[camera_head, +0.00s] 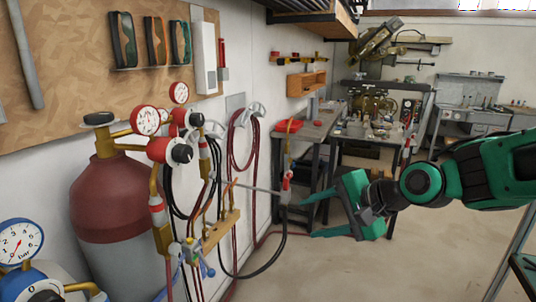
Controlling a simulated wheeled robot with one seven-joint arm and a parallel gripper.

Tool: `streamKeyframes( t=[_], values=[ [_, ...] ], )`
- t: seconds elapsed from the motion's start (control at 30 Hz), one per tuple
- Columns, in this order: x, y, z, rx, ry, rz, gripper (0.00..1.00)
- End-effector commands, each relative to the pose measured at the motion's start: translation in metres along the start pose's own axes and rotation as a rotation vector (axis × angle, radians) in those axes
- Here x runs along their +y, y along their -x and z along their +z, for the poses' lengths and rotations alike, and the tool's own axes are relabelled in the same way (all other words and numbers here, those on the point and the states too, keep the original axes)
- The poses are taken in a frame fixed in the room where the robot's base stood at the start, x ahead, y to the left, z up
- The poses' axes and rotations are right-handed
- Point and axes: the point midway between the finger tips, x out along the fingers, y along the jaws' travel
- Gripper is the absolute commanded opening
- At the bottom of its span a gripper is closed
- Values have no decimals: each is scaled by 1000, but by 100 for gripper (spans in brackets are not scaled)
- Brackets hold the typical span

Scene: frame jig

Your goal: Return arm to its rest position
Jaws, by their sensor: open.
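My arm (475,175), green and black, reaches in from the right edge at mid height. My gripper (309,215) is at its left end, with two green fingers pointing left. The fingers are spread apart and nothing shows between them. The upper fingertip appears close to a torch (287,188) with a red valve and a thin rod pointing left. I cannot tell whether they touch.
A dark red gas cylinder (112,205) with gauges and hoses stands at the left by the wall. A wooden hose bracket (221,230) is left of my gripper. Workbenches (312,130) stand behind. The floor (400,260) below my arm is clear. A metal frame (517,250) edges the lower right.

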Motion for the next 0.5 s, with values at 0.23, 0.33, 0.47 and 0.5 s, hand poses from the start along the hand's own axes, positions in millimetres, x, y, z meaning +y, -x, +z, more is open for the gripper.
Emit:
streamKeyframes(
  t=[0.23, 0.33, 0.47, 0.5],
  values=[
    [112, 81, -86, 197, 264, 374, 51],
    [157, 124, -104, 211, 323, 532, 51],
    [215, 182, -107, 170, 357, 716, 51],
    [230, 198, -105, 149, 359, 760, 51]
  ],
)
